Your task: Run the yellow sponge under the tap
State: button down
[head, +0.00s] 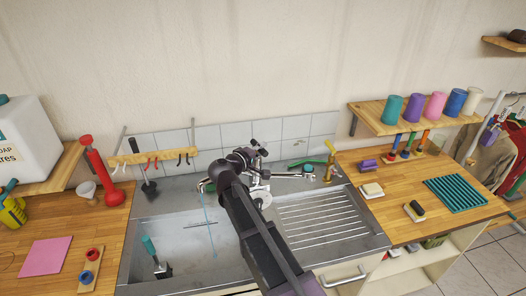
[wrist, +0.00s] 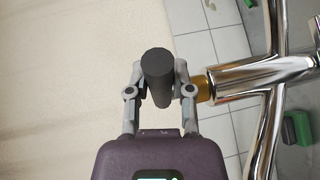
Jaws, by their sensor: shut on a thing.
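My gripper (wrist: 160,80) is shut on a dark grey cylinder (wrist: 157,64) right beside the chrome tap (wrist: 262,76). I cannot tell if the cylinder is a tap handle. In the head view my gripper (head: 250,156) is at the tap behind the sink, and my arm hides part of it. A thin pale blue streak (head: 207,226), perhaps water, runs down over the left basin (head: 180,236). No clearly yellow sponge shows. A pale cream block (head: 372,190) and a black-topped pale block (head: 414,211) lie on the right worktop, apart from my gripper.
A teal-handled tool (head: 154,252) stands in the basin. The ribbed drainboard (head: 318,218) is bare. A brass tap (head: 329,168) stands at the sink's back right. A red plunger (head: 98,172) and hook rail (head: 155,156) are left. A cup shelf (head: 400,122) overhangs the right worktop.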

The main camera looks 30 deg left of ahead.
jog(key=shift+c, duration=2.4)
grip_release()
jog(key=shift+w, duration=0.1)
jog(key=shift+s, duration=0.2)
